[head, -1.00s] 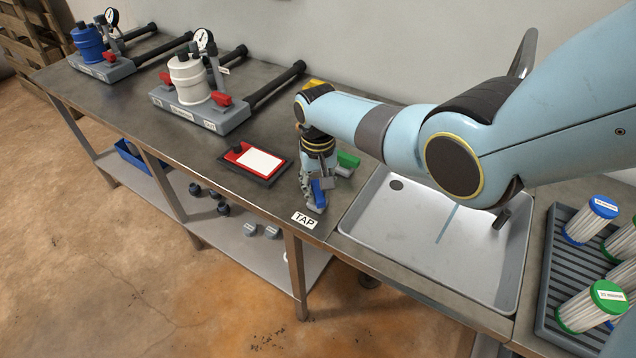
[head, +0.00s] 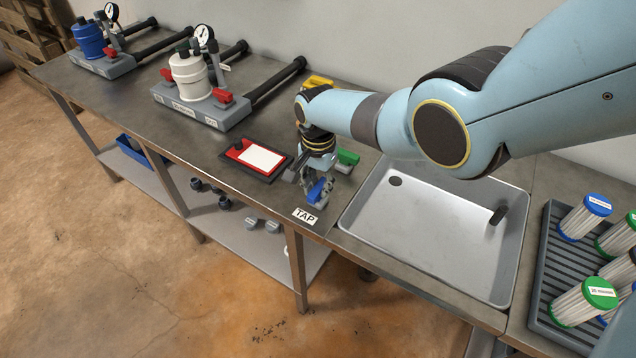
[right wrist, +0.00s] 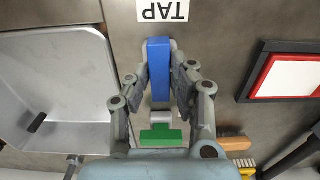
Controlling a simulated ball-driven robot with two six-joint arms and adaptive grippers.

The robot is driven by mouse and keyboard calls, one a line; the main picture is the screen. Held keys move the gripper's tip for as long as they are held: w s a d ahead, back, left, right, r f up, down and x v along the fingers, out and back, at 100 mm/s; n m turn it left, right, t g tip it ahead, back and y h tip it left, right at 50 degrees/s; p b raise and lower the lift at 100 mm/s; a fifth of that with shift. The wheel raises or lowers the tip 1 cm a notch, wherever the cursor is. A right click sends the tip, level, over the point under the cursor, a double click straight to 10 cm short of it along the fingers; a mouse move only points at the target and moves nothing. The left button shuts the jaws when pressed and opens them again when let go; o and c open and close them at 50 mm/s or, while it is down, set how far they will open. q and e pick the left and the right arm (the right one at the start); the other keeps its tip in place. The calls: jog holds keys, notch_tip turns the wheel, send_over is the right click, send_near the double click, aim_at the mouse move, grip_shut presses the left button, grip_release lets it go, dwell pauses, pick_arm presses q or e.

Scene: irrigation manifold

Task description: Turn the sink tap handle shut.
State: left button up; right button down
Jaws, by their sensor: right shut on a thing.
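The blue tap handle (head: 317,192) stands at the bench's front edge, left of the sink, beside a white TAP label (head: 305,216). In the right wrist view the handle (right wrist: 159,68) points towards the label. My right gripper (right wrist: 160,75) is shut on it, one finger along each side. In the head view my right gripper (head: 316,183) partly covers the handle's base. The sink basin (head: 415,235) shows no water stream. A dark cylindrical piece (head: 497,215) shows at its right side. My left gripper is not in view.
A green-handled item (head: 347,157) lies close behind the gripper. A red-framed white card (head: 258,157) is to the left. Pump units with pipes (head: 205,107) stand further left. A ribbed tray (head: 550,310) of filter cartridges is right of the sink.

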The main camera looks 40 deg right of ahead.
aim_at(318, 187)
jog(key=shift+m, duration=0.3)
jog(key=c, duration=1.2)
grip_release()
notch_tip(318, 187, up, 12)
jog(key=shift+f, duration=0.1)
